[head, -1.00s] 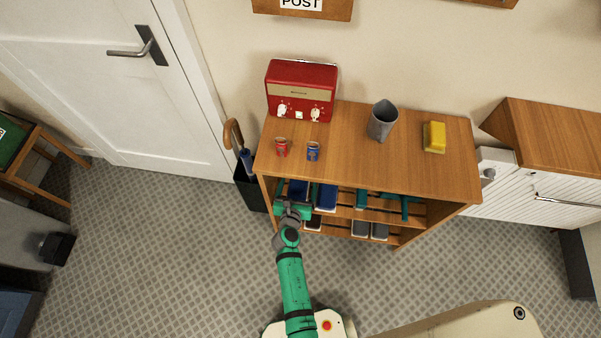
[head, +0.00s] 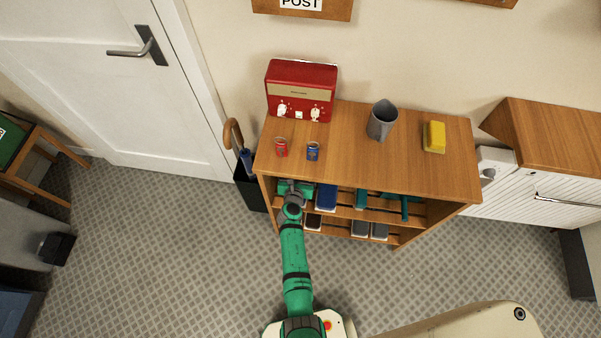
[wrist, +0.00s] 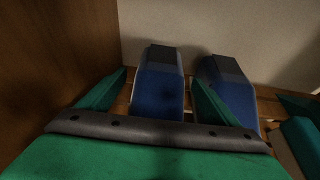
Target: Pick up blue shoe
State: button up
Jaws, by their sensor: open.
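Two blue shoes with dark grey ends rest side by side on the slatted shelf. In the wrist view, the left blue shoe (wrist: 158,88) lies between the fingers of my open gripper (wrist: 160,90). The right blue shoe (wrist: 226,85) is just beyond the right finger, which partly covers it. In the head view, the right blue shoe (head: 326,197) shows at the shelf's front. My gripper (head: 296,189) reaches into the upper shelf at the left and hides the left shoe there. I cannot tell whether the fingers touch the shoe.
The wooden rack (head: 350,166) holds green shoes (head: 361,198) to the right and several dark shoes below. Its left side panel (wrist: 60,70) is close to my left finger. A radio (head: 300,90), small cans, a grey cup (head: 382,120) and a yellow item (head: 434,137) stand on top.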

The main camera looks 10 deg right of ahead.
jog(key=c, duration=1.3)
jog(key=shift+c, duration=0.2)
jog(key=shift+r, duration=0.1)
